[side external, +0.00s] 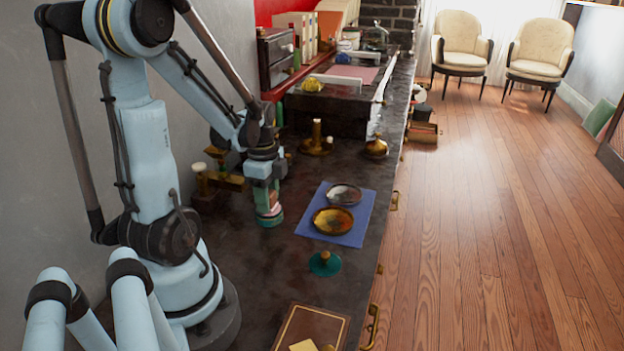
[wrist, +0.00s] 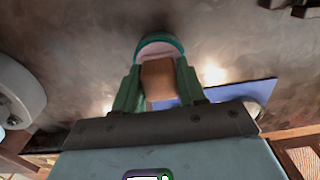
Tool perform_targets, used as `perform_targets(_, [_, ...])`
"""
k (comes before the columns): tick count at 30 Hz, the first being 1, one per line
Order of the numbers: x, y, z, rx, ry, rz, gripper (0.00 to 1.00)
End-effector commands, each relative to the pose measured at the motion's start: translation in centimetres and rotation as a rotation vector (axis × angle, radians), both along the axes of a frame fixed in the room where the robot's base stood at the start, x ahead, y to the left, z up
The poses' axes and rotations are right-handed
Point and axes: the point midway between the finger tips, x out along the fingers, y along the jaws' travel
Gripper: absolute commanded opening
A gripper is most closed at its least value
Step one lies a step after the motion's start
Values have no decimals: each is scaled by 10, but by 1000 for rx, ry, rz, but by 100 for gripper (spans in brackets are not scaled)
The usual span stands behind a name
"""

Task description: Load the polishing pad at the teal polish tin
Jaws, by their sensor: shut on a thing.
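My gripper (side external: 266,194) points down over the dark counter, left of the blue cloth. In the wrist view my gripper (wrist: 157,88) has its green fingers shut on the brown block-like grip of the polishing pad (wrist: 158,72). The teal polish tin (side external: 271,220) shows as a teal round rim directly below the fingers. In the wrist view the teal rim (wrist: 160,40) curves around a pale pink surface beyond the grip. The pad's underside is hidden, so I cannot tell whether it touches the tin. A teal disc with a brass knob (side external: 325,263) lies nearer the camera.
Two round dishes, one greyish (side external: 344,193) and one amber (side external: 333,219), sit on the blue cloth (side external: 361,232). Brass candlesticks (side external: 316,143) and a small brass pot (side external: 376,147) stand behind. A brown book-like panel (side external: 315,325) lies in front.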

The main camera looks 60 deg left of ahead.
Motion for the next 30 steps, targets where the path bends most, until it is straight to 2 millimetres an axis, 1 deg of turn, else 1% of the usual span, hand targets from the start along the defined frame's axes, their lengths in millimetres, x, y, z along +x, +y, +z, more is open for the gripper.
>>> perform_targets(24, [0, 0, 60, 0, 0, 0, 16])
perform_targets(30, [0, 0, 66, -1, 1, 0, 16])
